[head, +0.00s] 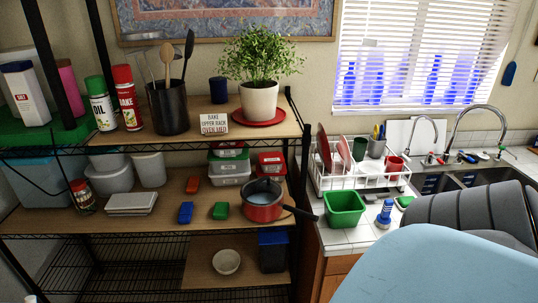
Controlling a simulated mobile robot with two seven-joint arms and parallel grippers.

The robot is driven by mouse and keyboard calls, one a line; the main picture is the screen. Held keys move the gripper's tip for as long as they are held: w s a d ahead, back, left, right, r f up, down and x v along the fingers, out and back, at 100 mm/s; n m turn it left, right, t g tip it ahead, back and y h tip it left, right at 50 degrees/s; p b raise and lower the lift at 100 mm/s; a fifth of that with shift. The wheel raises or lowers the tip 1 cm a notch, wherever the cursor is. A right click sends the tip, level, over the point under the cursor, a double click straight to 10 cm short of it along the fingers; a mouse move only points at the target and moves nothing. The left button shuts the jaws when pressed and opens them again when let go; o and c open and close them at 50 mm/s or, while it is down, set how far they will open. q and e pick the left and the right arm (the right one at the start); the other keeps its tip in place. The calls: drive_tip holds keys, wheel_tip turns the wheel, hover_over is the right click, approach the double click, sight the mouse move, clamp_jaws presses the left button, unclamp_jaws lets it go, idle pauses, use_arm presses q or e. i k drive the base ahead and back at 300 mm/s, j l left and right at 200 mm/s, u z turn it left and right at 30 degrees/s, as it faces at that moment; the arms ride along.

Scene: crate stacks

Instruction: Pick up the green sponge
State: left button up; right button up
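A small green block that looks like the green sponge (221,211) lies on the middle wooden shelf. It is just left of a red pot (262,208) and right of a blue block (185,212). Neither of my grippers shows in the head view.
The pot's dark handle (300,214) sticks out past the shelf's right edge. Lidded containers (230,170) stand behind the green block. A black post (303,150) bounds the shelf. A green tub (344,208) and a dish rack (360,180) stand on the counter. The shelf front is clear.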

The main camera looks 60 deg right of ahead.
sight(220, 212)
drive_tip(key=z, duration=1.35)
drive_tip(key=k+l+u, duration=0.3)
drive_tip(key=l+u, duration=0.3)
drive_tip(key=i+j+u, duration=0.1)
drive_tip(key=u, duration=0.25)
drive_tip(key=i+j+u, duration=0.15)
drive_tip(key=u, duration=0.2)
drive_tip(key=i+j+u, duration=0.1)
drive_tip(key=u, duration=0.25)
drive_tip(key=k, duration=0.35)
drive_tip(key=z, duration=1.3)
drive_tip(key=i+j+z, duration=0.35)
drive_tip(key=i+l+u, duration=0.1)
drive_tip(key=u, duration=0.2)
drive_tip(key=i+l+u, duration=0.15)
drive_tip(key=u, duration=0.15)
drive_tip(key=i, duration=0.05)
